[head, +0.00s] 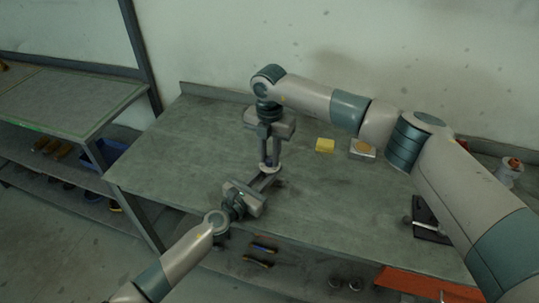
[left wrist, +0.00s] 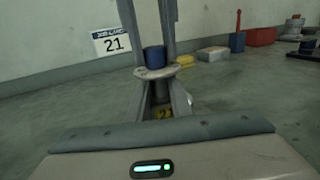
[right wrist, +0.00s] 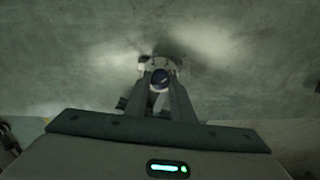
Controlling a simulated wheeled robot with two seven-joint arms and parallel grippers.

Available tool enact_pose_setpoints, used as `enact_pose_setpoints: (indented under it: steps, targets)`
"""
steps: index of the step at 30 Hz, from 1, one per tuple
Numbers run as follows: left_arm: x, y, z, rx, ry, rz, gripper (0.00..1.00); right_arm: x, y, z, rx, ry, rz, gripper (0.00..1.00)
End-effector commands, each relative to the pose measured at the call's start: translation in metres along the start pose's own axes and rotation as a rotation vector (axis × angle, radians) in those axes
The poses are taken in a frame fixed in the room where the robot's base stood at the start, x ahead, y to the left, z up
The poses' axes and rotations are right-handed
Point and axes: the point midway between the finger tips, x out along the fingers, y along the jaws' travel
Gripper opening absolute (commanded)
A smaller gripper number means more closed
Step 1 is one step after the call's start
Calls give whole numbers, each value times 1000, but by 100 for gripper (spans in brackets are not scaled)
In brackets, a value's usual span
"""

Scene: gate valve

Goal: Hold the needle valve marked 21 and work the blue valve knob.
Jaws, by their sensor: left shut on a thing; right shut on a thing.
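The needle valve stands upright on the workbench; in the left wrist view its round grey flange (left wrist: 157,72) and a yellow tag reading 21 (left wrist: 163,113) show. The blue valve knob (left wrist: 154,58) sits on top; it looks dark blue from above in the right wrist view (right wrist: 160,79). My left gripper (head: 270,178) comes in low from the front and is shut on the valve body, fingers on either side. My right gripper (head: 269,163) points down from above, shut on the knob. In the head view the fingers hide most of the valve and knob.
A yellow block (head: 325,145) and a small tray (head: 362,150) lie behind to the right on the workbench (head: 165,160). A red box (left wrist: 262,37) stands farther right. The bench left of the valve is clear.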

Motion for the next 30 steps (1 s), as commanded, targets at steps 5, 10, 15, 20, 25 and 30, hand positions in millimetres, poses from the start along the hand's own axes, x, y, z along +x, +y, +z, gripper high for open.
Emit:
enact_pose_setpoints:
  steps: [5,10,15,20,25,30]
  targets:
    - [0,0,-1,-1,2,-1,0,-1,0,0,-169,-1,1,0]
    - [0,0,-1,-1,2,0,0,-1,0,0,-330,-1,1,0]
    - [0,0,-1,-1,2,0,0,-2,0,0,-492,-1,1,0]
    - [0,0,-2,-1,2,0,0,-1,0,0,-643,0,1,0]
    - [0,0,-2,-1,3,0,0,-1,-1,0,-804,-1,1,0]
    - [0,0,-2,-1,3,0,0,-2,-1,1,-966,-1,0,0]
